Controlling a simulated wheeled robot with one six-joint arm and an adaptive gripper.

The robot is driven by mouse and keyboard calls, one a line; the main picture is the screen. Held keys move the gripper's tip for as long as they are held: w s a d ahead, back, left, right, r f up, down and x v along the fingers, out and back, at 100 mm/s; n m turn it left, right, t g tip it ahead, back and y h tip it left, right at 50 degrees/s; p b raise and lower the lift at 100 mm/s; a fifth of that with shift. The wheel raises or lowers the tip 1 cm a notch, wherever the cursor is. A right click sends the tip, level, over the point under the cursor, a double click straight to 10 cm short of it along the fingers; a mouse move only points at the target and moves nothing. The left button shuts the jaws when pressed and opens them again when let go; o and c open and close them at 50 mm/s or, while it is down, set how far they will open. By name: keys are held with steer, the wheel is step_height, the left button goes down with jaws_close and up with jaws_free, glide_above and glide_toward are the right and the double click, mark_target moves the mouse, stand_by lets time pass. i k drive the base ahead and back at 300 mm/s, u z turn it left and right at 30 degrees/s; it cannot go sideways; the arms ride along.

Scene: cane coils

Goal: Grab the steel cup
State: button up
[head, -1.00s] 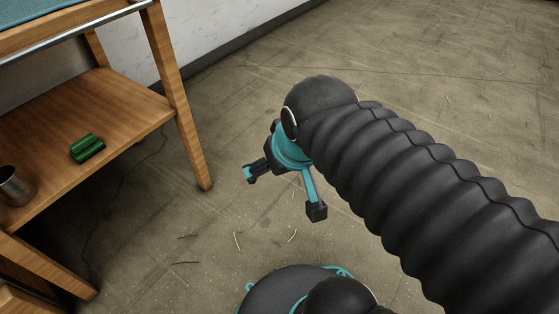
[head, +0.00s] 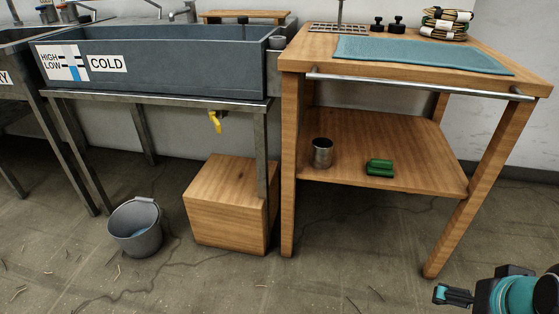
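The steel cup (head: 322,153) stands upright on the lower wooden shelf (head: 420,150) of the bench, near its left end. It is a plain grey metal cylinder, fully visible. My gripper (head: 470,290) is at the lower right corner of the head view, partly cut off by the frame edge. It is well apart from the cup, to the right of and nearer than the bench. One dark finger with teal parts shows; the other finger is not clear, so its opening cannot be judged.
A green object (head: 380,168) lies right of the cup. The bench top (head: 400,35) overhangs the shelf, with a metal rail (head: 420,86) along its front. Bench legs flank the shelf. A wooden box (head: 228,205) and grey bucket (head: 136,228) stand left. Floor in front is clear.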

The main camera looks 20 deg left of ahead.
mark_target(321, 153)
steer(key=u, duration=2.7)
steer(key=i, duration=1.5)
steer(key=z, duration=3.4)
